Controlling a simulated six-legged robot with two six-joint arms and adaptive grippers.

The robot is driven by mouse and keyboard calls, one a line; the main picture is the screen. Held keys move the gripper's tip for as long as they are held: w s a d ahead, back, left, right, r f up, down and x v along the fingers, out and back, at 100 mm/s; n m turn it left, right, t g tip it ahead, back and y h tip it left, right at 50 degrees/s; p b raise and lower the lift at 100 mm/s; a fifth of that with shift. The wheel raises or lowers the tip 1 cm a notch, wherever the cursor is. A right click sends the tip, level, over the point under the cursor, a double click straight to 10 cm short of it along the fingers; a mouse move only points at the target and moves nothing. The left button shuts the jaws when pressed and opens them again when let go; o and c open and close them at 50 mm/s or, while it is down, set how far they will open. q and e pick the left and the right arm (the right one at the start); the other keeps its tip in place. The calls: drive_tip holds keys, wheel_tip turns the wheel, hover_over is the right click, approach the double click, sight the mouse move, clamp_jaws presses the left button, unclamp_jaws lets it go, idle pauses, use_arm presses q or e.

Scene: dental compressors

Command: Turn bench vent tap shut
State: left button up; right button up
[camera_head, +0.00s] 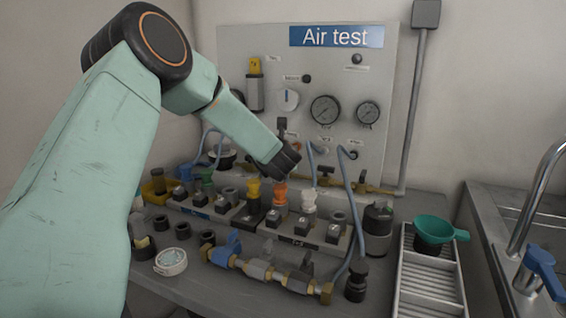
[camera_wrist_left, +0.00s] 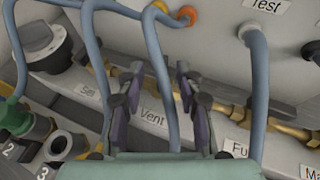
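My left gripper (camera_head: 286,162) reaches down from the left to the brass pipe at the foot of the air test panel (camera_head: 240,60). In the left wrist view its two dark fingers (camera_wrist_left: 157,95) stand apart, open, on either side of the "Vent" label (camera_wrist_left: 152,117) on the ledge. The brass pipe (camera_wrist_left: 130,82) runs behind the fingers, and a blue hose passes between them. The vent tap's handle is not clearly seen; the fingers and hose cover that part. A long dark lever (camera_wrist_left: 250,102) lies along the pipe to the right, near the "Fu…" label. My right gripper is not in view.
Blue hoses (camera_head: 340,180) hang in front of the panel. Blocks with coloured fittings (camera_head: 281,195) stand below the gripper. A green funnel (camera_head: 434,228) sits on a ribbed tray (camera_head: 428,292), beside the sink (camera_head: 505,215).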

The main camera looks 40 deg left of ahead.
use_arm(q)
drive_tip(key=shift+w, duration=0.2)
drive_tip(key=shift+w+a+f, duration=0.15)
drive_tip(key=c, duration=0.4)
clamp_jaws()
